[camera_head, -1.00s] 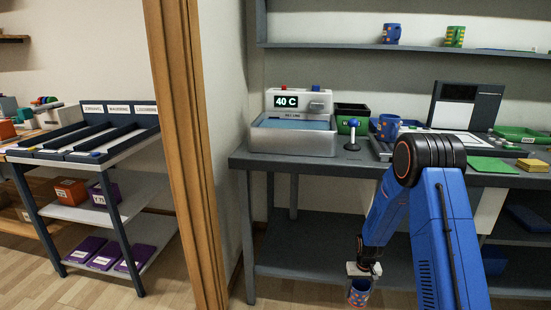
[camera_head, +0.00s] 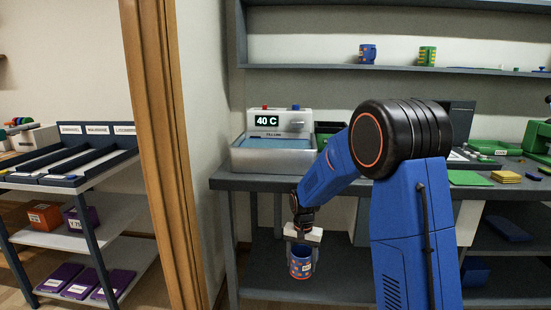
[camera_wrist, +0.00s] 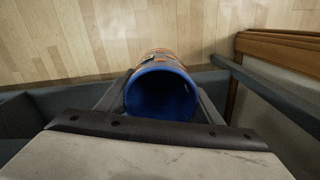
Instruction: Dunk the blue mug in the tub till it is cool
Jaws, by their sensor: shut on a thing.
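My gripper (camera_head: 302,243) is shut on a blue mug (camera_head: 301,265) with orange patches. It holds the mug upright in front of the bench, below the level of the bench top. In the wrist view the mug (camera_wrist: 161,93) sits between the two fingers, its dark blue inside facing the camera and its bottom hidden in shadow. The tub (camera_head: 272,157) is a grey-white basin at the left end of the bench, with a bluish surface inside. The unit behind it has a display (camera_head: 267,121) reading 40 C. The tub is above and left of my gripper.
The bench edge (camera_head: 270,183) lies between the held mug and the tub. A green bin (camera_head: 327,128) stands right of the tub. A wooden post (camera_head: 160,150) stands at the left.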

